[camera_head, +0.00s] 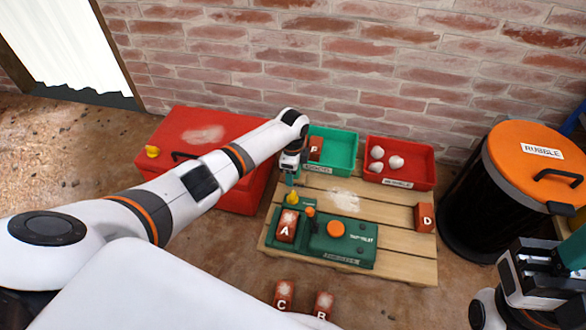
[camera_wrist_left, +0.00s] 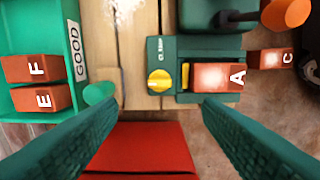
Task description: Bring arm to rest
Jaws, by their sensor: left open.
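My left arm reaches from the left across to the pallet. My left gripper (camera_head: 291,178) is above the pallet's left edge, between the green tray and the green tester. In the left wrist view its fingers (camera_wrist_left: 158,104) are apart with nothing between them. Brick A (camera_head: 286,226) sits in the green tester (camera_head: 352,251), beside a yellow knob (camera_head: 292,197); it also shows in the wrist view (camera_wrist_left: 217,78).
The green tray (camera_head: 345,144) holds bricks F (camera_wrist_left: 30,68) and E (camera_wrist_left: 38,100). A red tray (camera_head: 405,180) holds white lumps. Brick D (camera_head: 425,218) is at the pallet's right edge (camera_head: 392,220). Bricks C (camera_head: 284,294) and B (camera_head: 323,304) lie in front. A red toolbox (camera_head: 230,128) and rubble bin (camera_head: 470,200) flank the pallet.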

